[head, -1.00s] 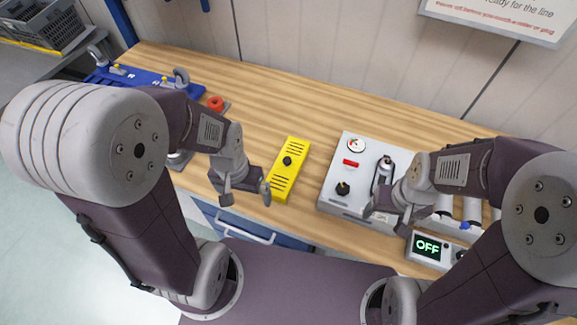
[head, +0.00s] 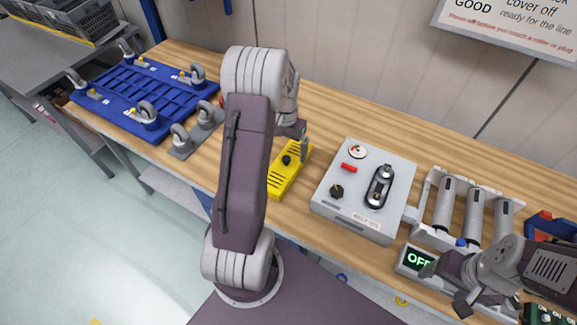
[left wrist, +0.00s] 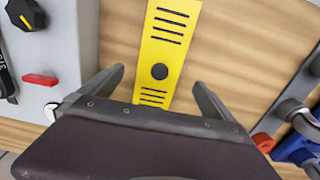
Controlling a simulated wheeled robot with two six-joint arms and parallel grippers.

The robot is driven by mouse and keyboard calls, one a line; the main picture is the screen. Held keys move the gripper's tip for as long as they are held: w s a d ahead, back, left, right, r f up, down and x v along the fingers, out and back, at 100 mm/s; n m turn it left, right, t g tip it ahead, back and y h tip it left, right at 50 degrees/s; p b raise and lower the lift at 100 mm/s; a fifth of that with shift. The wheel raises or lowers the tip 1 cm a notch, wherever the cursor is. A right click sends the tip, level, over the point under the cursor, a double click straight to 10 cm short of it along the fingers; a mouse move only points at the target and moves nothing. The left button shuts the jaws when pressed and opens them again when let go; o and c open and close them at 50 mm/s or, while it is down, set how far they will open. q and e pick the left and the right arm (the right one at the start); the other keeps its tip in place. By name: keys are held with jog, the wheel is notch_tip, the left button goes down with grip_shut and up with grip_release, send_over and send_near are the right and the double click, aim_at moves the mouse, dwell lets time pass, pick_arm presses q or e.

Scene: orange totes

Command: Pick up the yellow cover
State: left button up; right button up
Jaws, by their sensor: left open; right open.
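The yellow cover (head: 287,173) is a flat bar with black slots and a black knob, lying on the wooden table. My left gripper (head: 293,146) is over its far end, open, with one finger hidden behind my arm. In the left wrist view the cover (left wrist: 168,40) runs between the two spread fingers (left wrist: 158,78), with a gap on each side. I cannot tell how far the fingers are above the table.
A grey control box (head: 340,205) with knob, gauge and red switch stands right of the cover. Bare table lies behind the cover.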

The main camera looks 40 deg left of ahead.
aim_at(286, 158)
pick_arm(q)
jog(key=shift+w+d+f, duration=0.15)
jog(key=shift+d+f, duration=0.2)
jog(key=shift+f, duration=0.2)
jog(key=f, duration=0.3)
jog(key=f+p, duration=0.1)
jog(key=shift+a+f, duration=0.4)
jog(key=shift+d+f, duration=0.1)
jog(key=shift+f, duration=0.15)
jog(key=c, duration=1.7)
notch_tip(286, 158, up, 10)
jog(key=shift+r+b, duration=0.1)
jog(key=shift+b, duration=0.25)
